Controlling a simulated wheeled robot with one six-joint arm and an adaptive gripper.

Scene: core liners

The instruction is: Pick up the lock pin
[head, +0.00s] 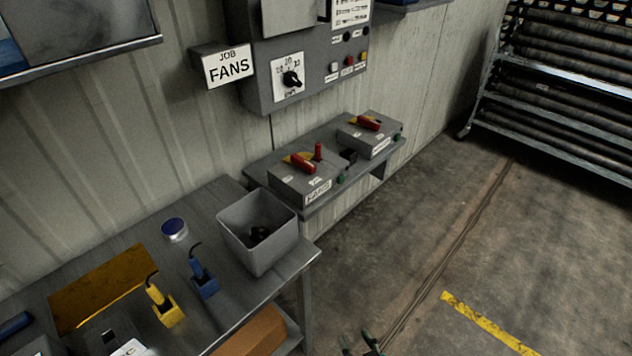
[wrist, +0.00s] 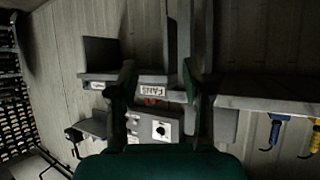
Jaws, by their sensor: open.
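No part is clearly recognisable as the lock pin. A small upright red piece (head: 318,151) stands at the left switch box (head: 303,183) on the wall shelf and may be it, but I cannot tell. A small dark piece (head: 348,156) lies between the two boxes. The right switch box (head: 370,135) also has a red handle. My gripper (head: 361,341) shows only as green fingertips at the bottom edge of the head view, in front of and below the shelf. In the wrist view my gripper (wrist: 158,72) is open, with nothing visible between its fingers.
A control panel (head: 306,65) hangs above the shelf. A pipe rack (head: 556,75) stands right; the floor between is clear.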

